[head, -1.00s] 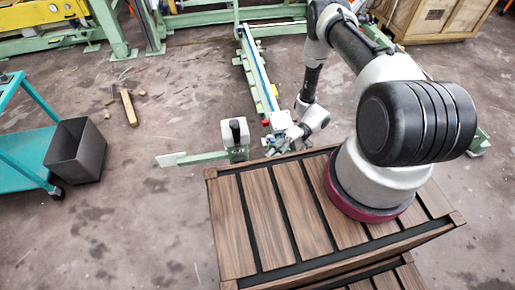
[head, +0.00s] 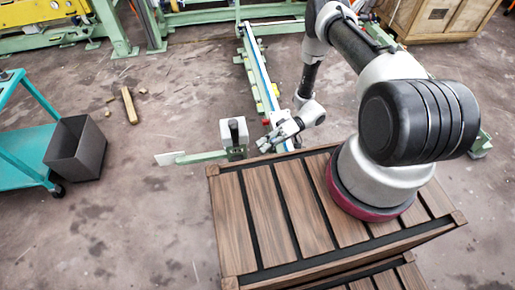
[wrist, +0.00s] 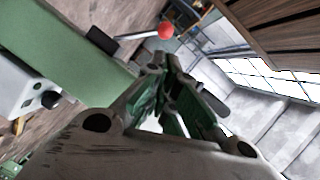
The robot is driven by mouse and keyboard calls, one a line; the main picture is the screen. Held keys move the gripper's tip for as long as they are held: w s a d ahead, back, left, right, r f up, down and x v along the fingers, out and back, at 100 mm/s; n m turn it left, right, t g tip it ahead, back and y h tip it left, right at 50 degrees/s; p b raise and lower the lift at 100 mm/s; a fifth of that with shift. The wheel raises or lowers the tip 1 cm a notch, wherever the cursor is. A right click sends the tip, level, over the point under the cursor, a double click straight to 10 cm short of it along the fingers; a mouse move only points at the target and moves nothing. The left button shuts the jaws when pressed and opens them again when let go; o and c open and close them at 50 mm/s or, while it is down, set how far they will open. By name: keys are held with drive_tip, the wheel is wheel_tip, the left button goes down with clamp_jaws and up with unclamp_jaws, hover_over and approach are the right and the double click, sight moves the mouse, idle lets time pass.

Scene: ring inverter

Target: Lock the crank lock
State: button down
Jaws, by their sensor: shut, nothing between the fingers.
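A lever with a red ball knob (wrist: 165,31) sticks out from a black mount (wrist: 102,40) on a green beam (wrist: 60,45) in the wrist view. A small red spot (head: 265,121) shows beside the rail in the head view. A white block with a black handle (head: 234,133) stands on the green arm left of my gripper. I cannot tell for certain which of these is the crank lock. My gripper (head: 268,146) is shut and empty, just right of the white block. In the wrist view its fingertips (wrist: 172,68) are below the red knob, apart from it.
The long rail (head: 257,70) runs away behind my gripper. A white plate (head: 167,159) ends the green arm at left. The slatted wooden platform (head: 234,225) is in front.

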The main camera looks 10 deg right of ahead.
drive_tip(key=x, duration=0.8)
drive_tip(key=shift+a, duration=0.15)
drive_tip(key=shift+s, duration=0.1)
